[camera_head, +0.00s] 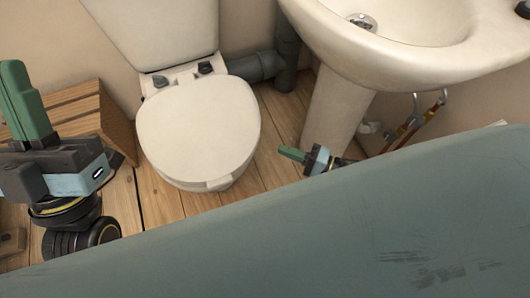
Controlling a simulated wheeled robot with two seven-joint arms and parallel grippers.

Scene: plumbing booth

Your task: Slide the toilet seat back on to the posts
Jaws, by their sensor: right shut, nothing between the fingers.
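The white toilet seat (197,128), with its lid down, lies over the toilet bowl (198,187). Its back edge is near two dark posts, the left one (160,81) and the right one (206,68), on the white ledge in front of the tank. I cannot tell whether the seat is engaged on them. My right gripper (290,153) is shut and empty, right of the seat and apart from it, in front of the sink pedestal. My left gripper (26,104) points up at the far left, apart from the seat; its green fingers overlap, so its opening is unclear.
The toilet tank (153,30) stands behind the seat. A white sink (400,45) on a pedestal (335,112) is at the right, with hoses (418,122) below. A grey pipe (258,67) runs behind. A wooden crate (88,100) stands left. Bare plank floor (160,200) surrounds the bowl.

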